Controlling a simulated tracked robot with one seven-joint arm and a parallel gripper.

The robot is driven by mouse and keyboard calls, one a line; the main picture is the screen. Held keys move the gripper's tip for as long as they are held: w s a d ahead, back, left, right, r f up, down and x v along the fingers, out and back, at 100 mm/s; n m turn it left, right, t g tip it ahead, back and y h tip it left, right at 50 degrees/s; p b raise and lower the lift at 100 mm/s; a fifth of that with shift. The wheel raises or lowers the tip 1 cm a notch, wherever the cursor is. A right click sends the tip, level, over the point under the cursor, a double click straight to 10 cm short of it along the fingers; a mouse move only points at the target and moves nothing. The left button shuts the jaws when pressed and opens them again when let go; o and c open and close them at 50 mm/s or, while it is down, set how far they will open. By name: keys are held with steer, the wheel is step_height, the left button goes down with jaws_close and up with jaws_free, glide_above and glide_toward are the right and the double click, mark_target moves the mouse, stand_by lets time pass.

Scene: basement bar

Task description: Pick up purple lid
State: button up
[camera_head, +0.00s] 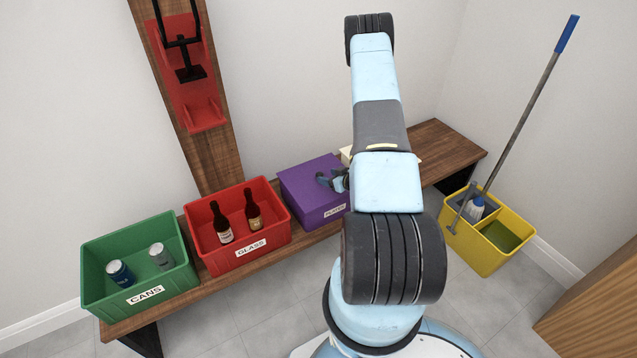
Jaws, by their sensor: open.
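The purple lid (305,176) forms the flat top of a purple box (308,213) on the wooden bench. The box has a white label that is partly hidden by my arm. My gripper (325,181) is small in view, over the right part of the lid, with its jaws open and nothing seen between them. I cannot tell whether the fingers touch the lid. My arm hides the right side of the box.
Left of the purple box on the bench (450,154) stand a red GLASS crate (210,245) with two bottles and a green CANS crate (105,287) with two cans. A cream object (346,153) is partly hidden behind my arm. A yellow mop bucket (478,256) stands right.

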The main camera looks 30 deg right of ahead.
mark_target(322, 175)
steer(key=shift+x, duration=2.65)
steer(key=shift+f, duration=0.15)
steer(key=shift+c, duration=0.4)
jaws_close()
